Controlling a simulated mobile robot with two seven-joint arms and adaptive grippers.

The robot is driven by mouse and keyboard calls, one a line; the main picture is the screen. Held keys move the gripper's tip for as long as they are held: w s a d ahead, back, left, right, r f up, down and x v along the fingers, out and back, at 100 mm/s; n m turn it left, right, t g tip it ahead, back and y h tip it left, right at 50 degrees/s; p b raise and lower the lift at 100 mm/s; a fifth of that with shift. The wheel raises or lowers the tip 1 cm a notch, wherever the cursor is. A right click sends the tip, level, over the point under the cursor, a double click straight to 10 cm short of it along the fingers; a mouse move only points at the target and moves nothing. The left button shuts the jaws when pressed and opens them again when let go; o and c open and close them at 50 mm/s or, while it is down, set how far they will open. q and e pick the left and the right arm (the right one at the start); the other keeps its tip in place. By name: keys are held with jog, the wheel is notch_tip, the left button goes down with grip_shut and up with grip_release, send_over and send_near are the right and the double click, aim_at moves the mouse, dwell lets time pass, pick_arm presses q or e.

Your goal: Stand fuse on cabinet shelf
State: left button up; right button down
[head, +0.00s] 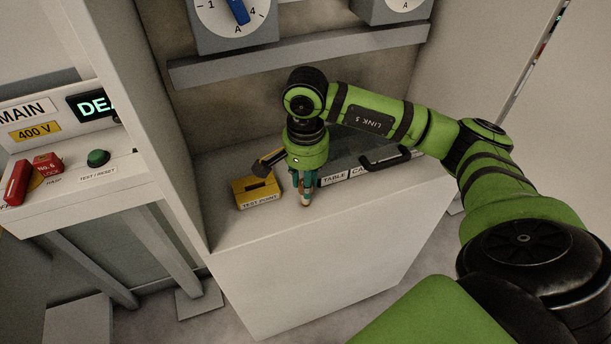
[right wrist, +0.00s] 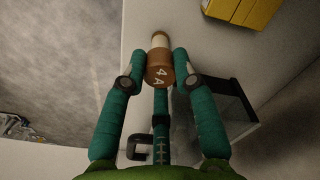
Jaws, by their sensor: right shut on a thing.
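My right gripper (head: 305,192) points down at the front edge of the pale shelf (head: 240,228) in the head view. Its teal fingers are shut on the fuse (head: 305,199), whose lower end shows between the fingertips. In the right wrist view the fuse (right wrist: 160,62) shows a copper cap marked 4 A and a pale body, held between the fingertips of my gripper (right wrist: 160,80). The fuse looks close to the shelf top (right wrist: 200,30); I cannot tell if it touches. My left gripper is not in view.
A yellow test point block (head: 257,191) stands on the shelf left of the gripper; it also shows in the right wrist view (right wrist: 245,12). The front left shelf top is clear. A grey rail (head: 300,55) crosses the cabinet back. A side panel (head: 150,110) bounds the left.

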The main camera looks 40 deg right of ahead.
jog(key=shift+f+b, duration=0.25)
jog(key=shift+b, duration=0.1)
jog(key=c, duration=1)
grip_release()
jog(key=shift+r, duration=0.1)
jog(key=shift+o, duration=0.2)
jog(key=shift+r, duration=0.1)
jog(key=shift+r+p, duration=0.2)
jog(key=shift+p, duration=0.3)
notch_tip(320, 180, up, 6)
jog(key=b, duration=0.2)
jog(key=shift+w+r+b, duration=0.1)
jog(key=shift+b, duration=0.25)
jog(key=shift+r+p, duration=0.3)
jog(key=shift+r, duration=2.45)
